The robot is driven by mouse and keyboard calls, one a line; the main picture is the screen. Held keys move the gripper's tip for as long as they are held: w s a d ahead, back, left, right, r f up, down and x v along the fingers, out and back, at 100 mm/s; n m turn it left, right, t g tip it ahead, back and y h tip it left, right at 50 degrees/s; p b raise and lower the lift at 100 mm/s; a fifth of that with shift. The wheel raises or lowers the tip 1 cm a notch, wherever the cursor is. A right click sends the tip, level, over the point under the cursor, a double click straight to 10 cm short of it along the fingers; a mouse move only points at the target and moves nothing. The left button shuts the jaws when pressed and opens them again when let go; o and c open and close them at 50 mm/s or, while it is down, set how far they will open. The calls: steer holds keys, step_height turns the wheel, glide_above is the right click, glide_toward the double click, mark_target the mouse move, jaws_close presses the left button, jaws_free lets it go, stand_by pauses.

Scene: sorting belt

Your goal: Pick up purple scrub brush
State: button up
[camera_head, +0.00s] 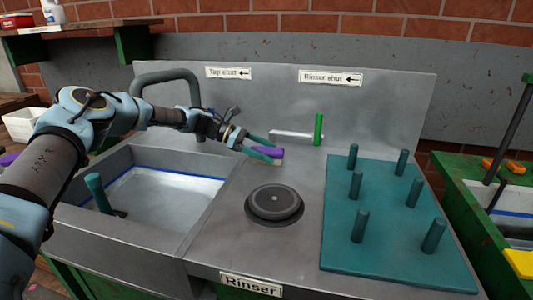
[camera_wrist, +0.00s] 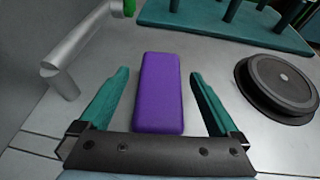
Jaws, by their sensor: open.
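The purple scrub brush (camera_wrist: 158,90) lies on the metal counter in the wrist view, its long side running away from me. My gripper (camera_wrist: 158,85) is open, with one teal finger on each side of the brush and a gap on both sides. In the head view the brush (camera_head: 269,151) is partly hidden by my gripper (camera_head: 264,149), near the back panel and left of the pipe with the green handle. Its underside does not show in the wrist view.
A round black rinser (camera_head: 274,204) sits in front of the brush. A metal pipe with a green handle (camera_head: 318,128) is close behind. A sink (camera_head: 150,200) with a tap lies to the left. A teal peg board (camera_head: 390,255) stands to the right.

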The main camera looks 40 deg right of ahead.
steer(key=shift+c, duration=0.4)
steer(key=c, duration=1.3)
steer(key=shift+c, duration=0.6)
steer(key=shift+s, duration=0.1)
